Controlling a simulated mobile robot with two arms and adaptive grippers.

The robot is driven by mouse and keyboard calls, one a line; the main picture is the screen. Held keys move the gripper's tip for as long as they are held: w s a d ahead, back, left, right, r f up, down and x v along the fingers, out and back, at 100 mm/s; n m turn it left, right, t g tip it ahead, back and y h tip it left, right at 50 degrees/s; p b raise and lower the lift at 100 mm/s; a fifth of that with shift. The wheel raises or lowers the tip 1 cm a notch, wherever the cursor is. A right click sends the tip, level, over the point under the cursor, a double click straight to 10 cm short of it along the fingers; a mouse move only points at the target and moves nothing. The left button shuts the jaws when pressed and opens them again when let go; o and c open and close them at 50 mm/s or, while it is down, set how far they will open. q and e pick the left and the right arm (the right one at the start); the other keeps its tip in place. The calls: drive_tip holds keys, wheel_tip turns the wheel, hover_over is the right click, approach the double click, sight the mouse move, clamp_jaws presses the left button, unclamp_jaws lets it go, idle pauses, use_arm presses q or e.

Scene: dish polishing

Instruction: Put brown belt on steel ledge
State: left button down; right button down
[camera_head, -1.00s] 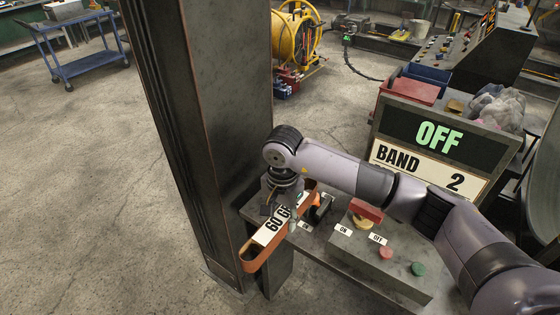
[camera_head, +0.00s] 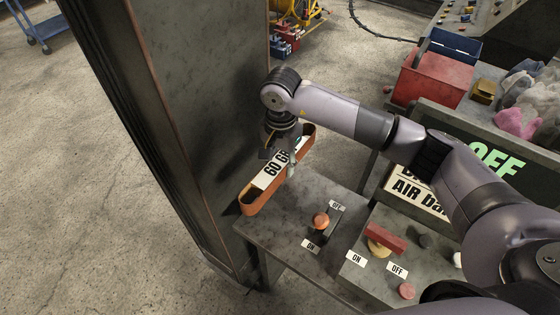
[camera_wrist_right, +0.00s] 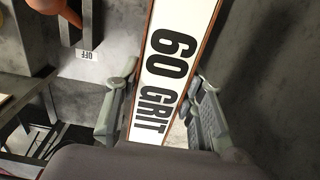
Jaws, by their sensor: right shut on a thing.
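The brown belt (camera_head: 262,197) is a long flat loop with a white "60 GRIT" label. It hangs tilted beside the dark steel column, over the left corner of the grey steel ledge (camera_head: 285,228). My right gripper (camera_head: 288,168) is shut on the belt near its upper right end in the head view. In the right wrist view, the belt (camera_wrist_right: 172,65) runs between the two fingers of the right gripper (camera_wrist_right: 160,110). I cannot tell whether the belt touches the ledge or column. My left gripper is not in view.
The steel column (camera_head: 185,120) stands close on the left. An orange-knobbed switch (camera_head: 321,220) rises from the ledge. A control box (camera_head: 385,270) with a red-topped knob (camera_head: 385,238) stands right of it. A red bin (camera_head: 433,80) is at the back right.

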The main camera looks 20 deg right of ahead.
hover_over(281, 200)
drive_tip(key=f, duration=0.4)
drive_tip(key=shift+w+f+b, duration=0.15)
drive_tip(key=shift+w+b, duration=0.15)
drive_tip(key=f, duration=0.1)
drive_tip(key=f+b, duration=0.1)
drive_tip(key=f, duration=0.3)
drive_tip(key=shift+s+a+b, duration=0.1)
drive_tip(key=shift+s+b, duration=0.2)
wheel_tip(281, 200, down, 4)
drive_tip(key=shift+w+r+b, duration=0.1)
drive_tip(key=shift+b, duration=0.85)
drive_tip(key=shift+f, duration=0.4)
drive_tip(key=shift+f+b, duration=0.6)
drive_tip(key=shift+b, duration=0.15)
drive_tip(key=c, duration=1)
unclamp_jaws()
